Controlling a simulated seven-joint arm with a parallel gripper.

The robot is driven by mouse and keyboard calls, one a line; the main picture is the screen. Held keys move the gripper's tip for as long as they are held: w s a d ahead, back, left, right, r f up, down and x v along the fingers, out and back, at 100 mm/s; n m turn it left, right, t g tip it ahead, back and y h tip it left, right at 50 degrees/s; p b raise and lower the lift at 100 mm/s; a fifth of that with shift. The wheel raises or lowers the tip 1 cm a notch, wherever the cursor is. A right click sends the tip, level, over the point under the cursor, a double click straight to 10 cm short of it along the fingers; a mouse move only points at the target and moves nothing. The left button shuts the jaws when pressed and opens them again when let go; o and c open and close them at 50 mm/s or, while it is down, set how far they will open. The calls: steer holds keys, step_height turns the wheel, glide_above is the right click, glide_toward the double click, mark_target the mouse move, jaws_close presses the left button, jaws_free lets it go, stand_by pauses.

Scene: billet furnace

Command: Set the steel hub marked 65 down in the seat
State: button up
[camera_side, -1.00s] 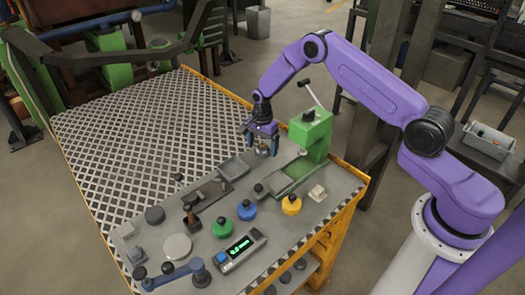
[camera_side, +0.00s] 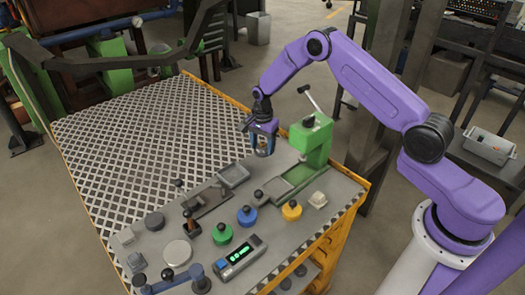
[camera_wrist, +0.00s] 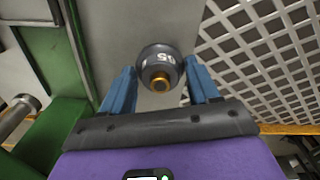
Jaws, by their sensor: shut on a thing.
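The steel hub marked 65 (camera_wrist: 160,66) is a dark, rounded piece with a brass-coloured centre. In the wrist view its number reads upside down between the two blue fingers. My gripper (camera_side: 263,146) is shut on it, and appears to hold it above the bench just left of the green press (camera_side: 311,143). The hub is small and mostly covered by the fingers in the side view. A shallow grey square tray (camera_side: 233,184) lies below and left of the gripper. I cannot tell which part is the seat.
Blue (camera_side: 247,216), green (camera_side: 222,234) and yellow (camera_side: 292,211) knobbed pieces stand along the front. A display box (camera_side: 240,257) and a grey disc (camera_side: 177,254) are nearer the camera. The perforated plate (camera_side: 130,130) at left is clear.

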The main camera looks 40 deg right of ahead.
mark_target(262, 143)
step_height(262, 143, up, 6)
steer(key=shift+f, duration=0.1)
steer(key=shift+r, duration=0.4)
steer(key=s+a+r+n, duration=0.1)
steer(key=s+a+r, duration=0.15)
steer(key=s, duration=0.45)
steer(key=s+a+r+n, duration=0.1)
steer(key=s+a+r, duration=0.1)
steer(key=s+a, duration=0.35)
steer(key=s+d+r, duration=0.2)
steer(key=s, duration=1.4)
steer(key=shift+n, duration=0.4)
steer(key=w+f, duration=0.2)
steer(key=w, duration=0.2)
steer(key=w+a+f, duration=0.1)
steer(key=w+f, duration=0.2)
steer(key=w, duration=0.1)
steer(key=w+f, duration=0.3)
steer(key=w, duration=0.1)
steer(key=shift+w+a+f, duration=0.15)
steer(key=shift+f, duration=0.1)
steer(key=shift+w+a+f, duration=0.1)
steer(key=shift+w+f, duration=0.6)
steer(key=shift+f, duration=1.6)
